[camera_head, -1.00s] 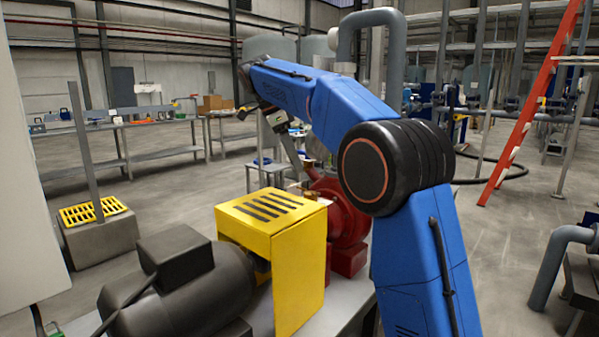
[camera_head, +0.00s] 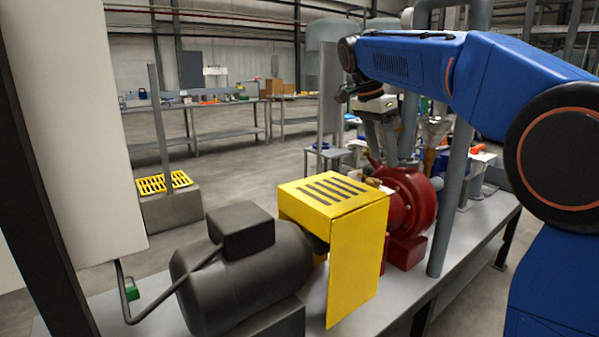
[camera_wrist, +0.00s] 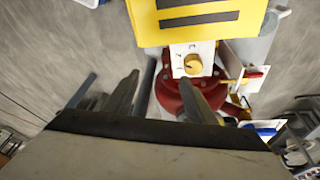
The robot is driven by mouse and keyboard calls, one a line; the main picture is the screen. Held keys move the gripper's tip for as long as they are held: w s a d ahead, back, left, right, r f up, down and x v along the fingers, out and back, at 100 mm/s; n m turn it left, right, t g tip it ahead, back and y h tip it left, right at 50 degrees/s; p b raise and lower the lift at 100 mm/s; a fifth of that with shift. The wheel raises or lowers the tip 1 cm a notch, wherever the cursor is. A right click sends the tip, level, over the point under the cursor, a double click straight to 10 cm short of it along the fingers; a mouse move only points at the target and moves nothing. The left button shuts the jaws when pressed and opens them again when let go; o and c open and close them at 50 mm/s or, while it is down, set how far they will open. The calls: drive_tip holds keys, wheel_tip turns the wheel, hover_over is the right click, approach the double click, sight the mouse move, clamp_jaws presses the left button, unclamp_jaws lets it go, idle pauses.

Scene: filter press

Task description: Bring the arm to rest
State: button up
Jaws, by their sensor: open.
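My blue arm reaches in from the right of the head view and crosses to the left above the bench. My gripper (camera_head: 392,150) hangs from its end, fingers pointing down, over or in front of the red pump (camera_head: 408,203); the depth between them is hard to judge. In the wrist view my gripper (camera_wrist: 160,95) shows two grey fingers spread apart with nothing between them. Beyond them are the red pump (camera_wrist: 180,103), a white plate with a yellow knob (camera_wrist: 193,64), and the yellow slotted guard (camera_wrist: 200,30).
The dark motor (camera_head: 245,265) and the yellow guard (camera_head: 355,255) stand on the grey bench (camera_head: 480,225). A grey upright pipe (camera_head: 452,200) rises close to my arm. A white cabinet (camera_head: 75,130) stands at left. Workbenches (camera_head: 205,138) line the back, with open floor before them.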

drive_tip(key=s+d+f+n+t+y, duration=0.1)
drive_tip(key=s+d+f+n, duration=0.1)
drive_tip(key=s+f, duration=0.4)
drive_tip(key=s+d+f+n+t+y, duration=0.1)
drive_tip(key=s+f+n, duration=0.4)
drive_tip(key=s, duration=0.8)
drive_tip(key=s+d+f+n+t, duration=0.1)
drive_tip(key=s+d+f+n, duration=0.2)
drive_tip(key=s+f, duration=0.4)
drive_tip(key=s+n, duration=0.1)
drive_tip(key=s, duration=0.1)
drive_tip(key=shift+s+d+y, duration=0.3)
drive_tip(key=shift+s+y, duration=0.05)
drive_tip(key=shift+y, duration=0.05)
drive_tip(key=s+f+n, duration=0.1)
drive_tip(key=s+f, duration=0.1)
drive_tip(key=f, duration=0.1)
drive_tip(key=s+f+n, duration=0.1)
drive_tip(key=s+f, duration=0.1)
drive_tip(key=f, duration=0.1)
drive_tip(key=s+f+n+t, duration=0.1)
drive_tip(key=s+f, duration=0.1)
drive_tip(key=shift+s+f+y, duration=0.3)
drive_tip(key=shift+s+f, duration=0.1)
drive_tip(key=shift+c, duration=0.2)
